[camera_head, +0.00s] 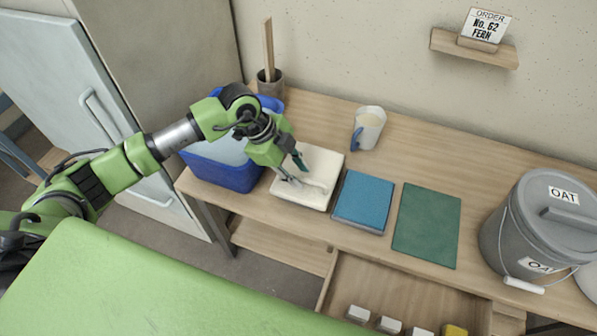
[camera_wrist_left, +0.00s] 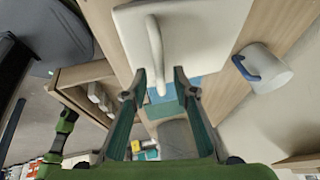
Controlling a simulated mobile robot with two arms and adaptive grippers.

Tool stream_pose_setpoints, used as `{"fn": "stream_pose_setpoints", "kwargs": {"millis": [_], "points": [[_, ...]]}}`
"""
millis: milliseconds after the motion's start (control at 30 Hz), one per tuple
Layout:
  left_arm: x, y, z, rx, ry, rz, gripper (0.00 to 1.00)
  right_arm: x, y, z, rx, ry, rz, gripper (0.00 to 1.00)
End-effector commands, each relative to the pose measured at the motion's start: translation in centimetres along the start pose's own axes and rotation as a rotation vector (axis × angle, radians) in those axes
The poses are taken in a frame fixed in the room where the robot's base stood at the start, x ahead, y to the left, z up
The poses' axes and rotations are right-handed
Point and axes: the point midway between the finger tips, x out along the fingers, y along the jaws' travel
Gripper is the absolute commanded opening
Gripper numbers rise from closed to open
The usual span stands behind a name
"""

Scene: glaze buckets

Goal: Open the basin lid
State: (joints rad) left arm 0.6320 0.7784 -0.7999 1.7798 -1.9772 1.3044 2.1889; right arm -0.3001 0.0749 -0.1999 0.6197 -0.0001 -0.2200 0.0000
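The blue basin (camera_head: 222,174) stands at the left end of the wooden table, with its pale inside showing, partly behind my left arm. A white square lid (camera_head: 325,163) with a bar handle lies on the table just right of the basin, clear of the basin's opening. The lid (camera_wrist_left: 195,25) and its handle (camera_wrist_left: 155,45) also show in the left wrist view. My left gripper (camera_head: 292,168) is over the lid with its fingers apart. In the left wrist view the gripper (camera_wrist_left: 159,75) has the handle's near end between its fingertips, with visible gaps. My right gripper is not in view.
A blue square (camera_head: 364,200) and a green mat (camera_head: 427,225) lie right of the lid. A mug (camera_head: 370,128) stands behind, and a grey OAT bucket (camera_head: 530,235) at the right. An open drawer (camera_head: 400,295) juts out in front.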

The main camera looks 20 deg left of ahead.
Motion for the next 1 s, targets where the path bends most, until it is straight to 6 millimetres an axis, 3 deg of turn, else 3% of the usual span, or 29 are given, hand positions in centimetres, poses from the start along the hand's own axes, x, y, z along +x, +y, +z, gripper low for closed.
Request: {"fn": "stream_pose_setpoints", "kwargs": {"millis": [333,367,467,767,1000], "points": [[0.6,0.0,0.0,0.0,0.001,0.0,0.26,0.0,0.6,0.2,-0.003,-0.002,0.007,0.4],[0.6,0.0,0.0,0.0,0.001,0.0,0.24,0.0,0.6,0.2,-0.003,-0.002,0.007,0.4],[0.5,0.0,0.0,0.0,0.001,0.0,0.0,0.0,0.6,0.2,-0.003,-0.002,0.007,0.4],[0.3,-0.1,-0.1,-0.004,0.0,0.008,0.0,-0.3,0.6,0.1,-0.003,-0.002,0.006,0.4],[-1.2,-0.8,-0.8,-0.035,0.002,0.082,0.0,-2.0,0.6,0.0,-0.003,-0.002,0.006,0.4]]}}
